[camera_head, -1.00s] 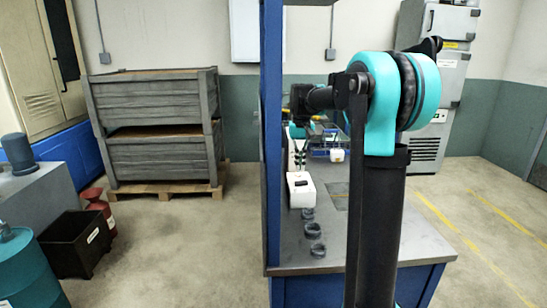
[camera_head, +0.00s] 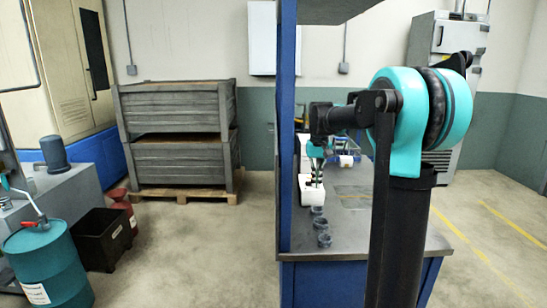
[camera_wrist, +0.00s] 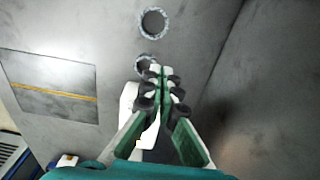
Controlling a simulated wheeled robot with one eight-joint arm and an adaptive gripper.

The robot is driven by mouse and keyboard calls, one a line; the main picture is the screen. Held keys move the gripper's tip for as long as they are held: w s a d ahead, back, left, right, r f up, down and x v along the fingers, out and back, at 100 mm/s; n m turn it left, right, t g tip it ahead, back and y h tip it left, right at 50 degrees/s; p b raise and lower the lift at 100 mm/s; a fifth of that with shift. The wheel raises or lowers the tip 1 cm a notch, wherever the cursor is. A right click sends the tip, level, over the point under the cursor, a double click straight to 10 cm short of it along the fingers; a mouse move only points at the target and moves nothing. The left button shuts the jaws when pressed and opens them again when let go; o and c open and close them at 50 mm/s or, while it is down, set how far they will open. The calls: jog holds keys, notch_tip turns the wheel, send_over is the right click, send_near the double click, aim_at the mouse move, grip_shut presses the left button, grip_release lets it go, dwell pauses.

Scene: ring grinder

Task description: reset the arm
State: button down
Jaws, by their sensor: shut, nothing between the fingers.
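My arm (camera_head: 385,210) rises at the right of the head view and reaches over the workbench. My gripper shows in the wrist view (camera_wrist: 157,72) with its green fingers and dark pads closed together, nothing between them. Its fingers point down toward the bench top, and their tips overlap a grey ring (camera_wrist: 143,66) in the picture; I cannot tell how far above it they are. In the head view the gripper (camera_head: 316,183) is small, in front of the white box on the bench.
The bench (camera_head: 350,225) bears several grey rings (camera_head: 323,240) and a white box (camera_head: 307,190). A blue upright panel (camera_head: 286,150) stands at its left edge. Another ring (camera_wrist: 154,23) lies clear of the fingers. Crates (camera_head: 180,160) and a drum (camera_head: 45,265) stand left. Floor between is open.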

jog(key=s+d+f+t, duration=0.2)
jog(key=s+f, duration=0.8)
jog(key=s, duration=0.4)
jog(key=s+d+f+t, duration=0.1)
jog(key=s+f+t, duration=0.1)
jog(key=s+f, duration=0.8)
jog(key=s, duration=0.5)
jog(key=shift+s+d+f, duration=0.2)
jog(key=shift+d+f, duration=0.1)
jog(key=shift+d, duration=0.05)
